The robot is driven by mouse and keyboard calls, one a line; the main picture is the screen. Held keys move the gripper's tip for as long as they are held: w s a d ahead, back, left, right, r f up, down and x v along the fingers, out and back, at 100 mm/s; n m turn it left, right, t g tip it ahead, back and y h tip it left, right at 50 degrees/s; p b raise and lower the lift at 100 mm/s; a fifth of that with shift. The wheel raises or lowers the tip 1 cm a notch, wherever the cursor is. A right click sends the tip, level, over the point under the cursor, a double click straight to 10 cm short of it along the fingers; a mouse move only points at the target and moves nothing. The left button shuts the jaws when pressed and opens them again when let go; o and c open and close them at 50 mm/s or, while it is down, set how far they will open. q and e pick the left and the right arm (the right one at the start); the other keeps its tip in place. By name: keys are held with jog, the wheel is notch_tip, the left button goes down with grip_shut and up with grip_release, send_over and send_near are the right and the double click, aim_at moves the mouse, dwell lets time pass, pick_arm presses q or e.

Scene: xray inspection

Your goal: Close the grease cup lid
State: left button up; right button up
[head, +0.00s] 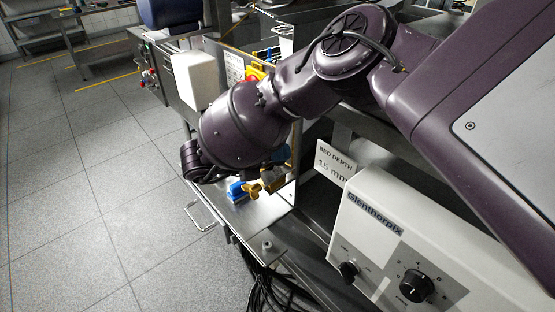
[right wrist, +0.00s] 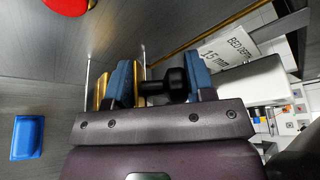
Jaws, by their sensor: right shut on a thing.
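My right gripper (head: 277,165) reaches down over the steel top beside the machine, mostly hidden by my purple wrist in the head view. In the right wrist view, my right gripper (right wrist: 162,82) has its two blue fingers on either side of a black knob-like piece (right wrist: 176,83) and is shut on it. A brass part (right wrist: 102,88) shows beside and behind the left finger. Brass pieces (head: 270,185) also show under the gripper in the head view. I cannot tell cup from lid, or how far the lid is open. My left gripper is not in view.
A blue block (head: 237,191) lies on the steel top (head: 258,218) and also shows in the right wrist view (right wrist: 27,137). A "BED DEPTH 15 mm" sign (head: 333,162) and a white control box (head: 400,250) with black knobs stand at right. Dark cables (head: 275,290) hang below.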

jog(key=shift+w+a+f+n+h, duration=0.1)
jog(key=shift+w+a+n+h, duration=0.15)
jog(key=shift+n, duration=0.25)
jog(key=shift+d, duration=0.1)
jog(key=o, duration=0.6)
jog(key=shift+s, duration=0.15)
